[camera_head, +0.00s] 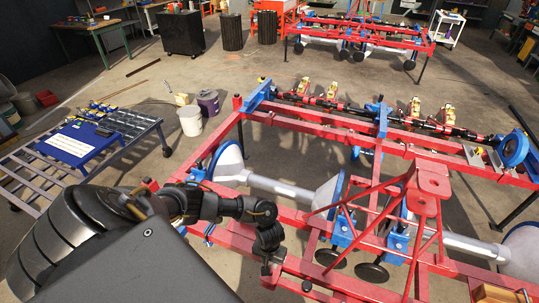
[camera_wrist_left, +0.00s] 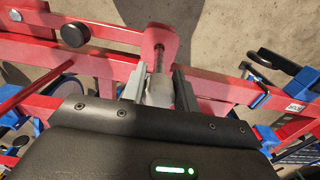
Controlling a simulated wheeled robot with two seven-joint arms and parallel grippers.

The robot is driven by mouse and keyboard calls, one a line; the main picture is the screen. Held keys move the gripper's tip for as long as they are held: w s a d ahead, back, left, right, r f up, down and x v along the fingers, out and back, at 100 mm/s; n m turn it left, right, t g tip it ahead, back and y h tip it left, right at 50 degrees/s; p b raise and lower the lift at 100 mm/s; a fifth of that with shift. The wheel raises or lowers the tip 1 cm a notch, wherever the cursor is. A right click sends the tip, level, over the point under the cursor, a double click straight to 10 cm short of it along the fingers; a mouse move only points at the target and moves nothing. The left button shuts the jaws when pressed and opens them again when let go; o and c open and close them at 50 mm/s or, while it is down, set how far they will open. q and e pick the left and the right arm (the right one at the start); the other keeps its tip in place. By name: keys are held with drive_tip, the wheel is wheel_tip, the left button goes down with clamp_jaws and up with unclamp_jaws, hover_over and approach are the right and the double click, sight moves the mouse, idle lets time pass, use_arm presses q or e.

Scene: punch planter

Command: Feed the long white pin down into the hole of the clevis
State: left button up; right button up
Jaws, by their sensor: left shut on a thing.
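My left gripper (camera_head: 271,268) reaches down over the near red beam of the planter frame. In the left wrist view its two grey fingers (camera_wrist_left: 160,92) are shut on a pale white piece, which I take to be the long white pin (camera_wrist_left: 158,91). A thin greyish-brown rod stretches ahead of it over a rounded red plate (camera_wrist_left: 172,28), perhaps part of the clevis. I cannot tell whether the rod is in a hole or only in front of the plate. The pin is too small to make out in the head view. My right gripper is out of view.
The red planter frame (camera_head: 310,125) fills the middle and right, with blue brackets and white discs (camera_head: 229,160). A red stand (camera_head: 430,180) rises right of my gripper. A slatted cart (camera_head: 135,125) and white bucket (camera_head: 190,120) stand left. Concrete floor lies between.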

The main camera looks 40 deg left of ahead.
use_arm(q)
drive_tip(key=shift+p, duration=0.5)
idle(0.7)
drive_tip(key=shift+p, duration=0.4)
drive_tip(key=shift+f+b, duration=3.2)
drive_tip(key=shift+f, duration=1.95)
drive_tip(key=o, duration=1.2)
drive_tip(key=shift+c, duration=0.2)
drive_tip(key=shift+r, duration=0.15)
wheel_tip(320, 180, up, 11)
drive_tip(key=p, duration=0.3)
drive_tip(key=shift+f, duration=0.2)
